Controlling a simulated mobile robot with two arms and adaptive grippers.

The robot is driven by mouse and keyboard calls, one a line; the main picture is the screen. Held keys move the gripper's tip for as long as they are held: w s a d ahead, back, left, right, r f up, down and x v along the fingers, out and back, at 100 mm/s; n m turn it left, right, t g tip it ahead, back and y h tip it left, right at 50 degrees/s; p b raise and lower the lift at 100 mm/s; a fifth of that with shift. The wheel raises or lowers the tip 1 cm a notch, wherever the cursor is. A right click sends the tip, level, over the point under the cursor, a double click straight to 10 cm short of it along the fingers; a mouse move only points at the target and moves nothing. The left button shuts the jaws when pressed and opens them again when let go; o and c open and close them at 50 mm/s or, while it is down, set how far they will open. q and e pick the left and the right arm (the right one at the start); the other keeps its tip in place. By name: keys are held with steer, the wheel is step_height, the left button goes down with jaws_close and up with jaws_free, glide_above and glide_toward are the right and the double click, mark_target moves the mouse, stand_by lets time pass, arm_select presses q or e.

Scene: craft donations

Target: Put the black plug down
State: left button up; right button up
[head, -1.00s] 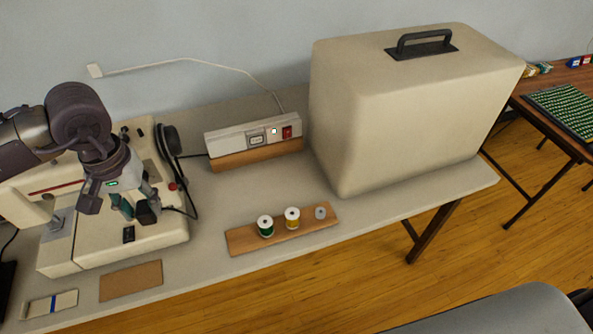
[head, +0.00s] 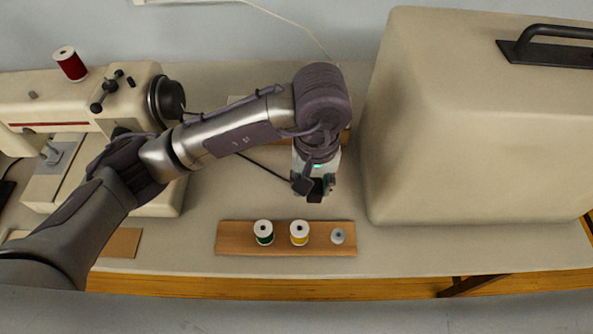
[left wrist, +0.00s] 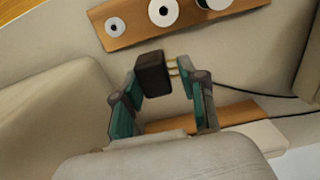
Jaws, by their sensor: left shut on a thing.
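My left gripper (head: 314,184) hangs over the table between the cream case and the sewing machine, behind the spool board. In the left wrist view my left gripper (left wrist: 161,77) is shut on the black plug (left wrist: 153,74). The plug is a dark block with brass-coloured prongs sticking out to the right in that view. In the head view the plug is small and dark among the fingertips. It appears held above the tabletop; the exact gap is unclear. My right gripper is not in view.
A wooden board (head: 282,249) with green, yellow and grey spools lies in front. The sewing machine (head: 60,105) stands left, the cream case (head: 460,140) right. My arm mostly hides the power strip behind. Bare tabletop (head: 230,195) lies left of my gripper.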

arm_select(q)
steer(key=w+a+f, duration=0.1)
steer(key=w, duration=0.1)
steer(key=w+a+f, duration=0.1)
steer(key=w+f, duration=0.1)
steer(key=w, duration=0.1)
steer(key=w+f+p, duration=0.1)
steer(key=w+f, duration=0.1)
steer(key=w, duration=0.1)
steer(key=shift+a, duration=0.4)
steer(key=shift+w+a+f, duration=0.1)
steer(key=shift+w+f, duration=0.15)
steer(key=shift+w, duration=0.1)
step_height(320, 180, down, 4)
steer(key=shift+r+p, duration=0.1)
steer(key=shift+p, duration=0.5)
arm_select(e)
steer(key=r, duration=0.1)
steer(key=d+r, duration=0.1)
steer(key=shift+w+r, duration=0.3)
arm_select(q)
steer(key=shift+f, duration=0.2)
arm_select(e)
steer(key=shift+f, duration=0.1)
arm_select(q)
steer(key=shift+f+b, duration=0.55)
steer(key=shift+b, duration=0.3)
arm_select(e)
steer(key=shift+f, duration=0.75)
